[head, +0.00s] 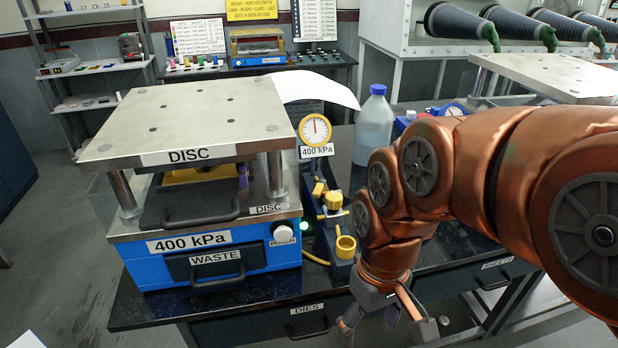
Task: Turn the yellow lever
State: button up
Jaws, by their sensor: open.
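A valve block (315,220) stands at the right side of the blue DISC press. It carries several yellow parts: a small upright yellow piece (318,188), a round yellow knob (333,200) and a yellow ring-shaped part (345,246) lower down. I cannot tell for sure which of these is the lever. A pressure gauge (315,130) marked 400 kPa stands above them. My gripper (386,327) points down, open and empty, in front of and to the right of the yellow parts, near the table's front edge. It is apart from them.
The press (190,125) with its WASTE drawer (217,269) fills the left of the dark table (240,312). A clear bottle with a blue cap (374,125) stands behind the valve block, close to my arm. A second press top (550,73) is at the right.

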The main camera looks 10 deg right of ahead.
jog(key=w+a+r+n+y+p, duration=0.1)
jog(key=w+a+r+n, duration=0.2)
jog(key=w, duration=0.7)
jog(key=n+t+y+p, duration=0.2)
jog(key=n+t+p, duration=0.1)
jog(key=n, duration=0.4)
send_near(319, 188)
jog(key=f, duration=0.1)
jog(key=shift+t, duration=0.3)
jog(key=shift+p+x, duration=1.25)
jog(key=shift+x, duration=2.45)
jog(key=shift+s+a, duration=0.15)
jog(key=shift+m, duration=0.3)
jog(key=c, duration=1.2)
